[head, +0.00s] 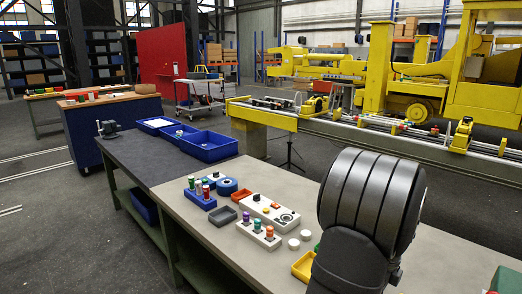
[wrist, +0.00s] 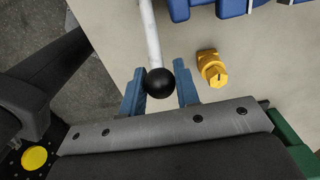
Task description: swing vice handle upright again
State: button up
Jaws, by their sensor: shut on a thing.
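The vice handle is a pale rod (wrist: 151,35) with a black ball (wrist: 159,82) on its end, in the wrist view. The rod runs up from the ball to the top edge. My gripper (wrist: 160,91) has blue fingers on either side of the ball and is shut on the handle at this end. The left finger lies close against the ball; a small gap seems to show at the right finger. Blue parts (wrist: 233,8) show at the top edge; I cannot tell whether they belong to the vice. In the head view my arm hides the gripper and handle.
A yellow fitting (wrist: 212,69) is on the pale surface right of my gripper. In the head view the workbench (head: 215,238) carries a blue block with coloured pegs (head: 199,195), a yellow tray (head: 304,266) and blue bins (head: 207,146) further back.

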jog(key=shift+w+a+r, duration=0.7)
jog(key=shift+w+r, duration=0.1)
jog(key=shift+w+a+r, duration=0.1)
jog(key=shift+w+a+r, duration=0.4)
jog(key=shift+w+a, duration=0.25)
jog(key=o, duration=0.5)
jog(key=shift+s+f, duration=0.1)
jog(key=shift+s, duration=0.05)
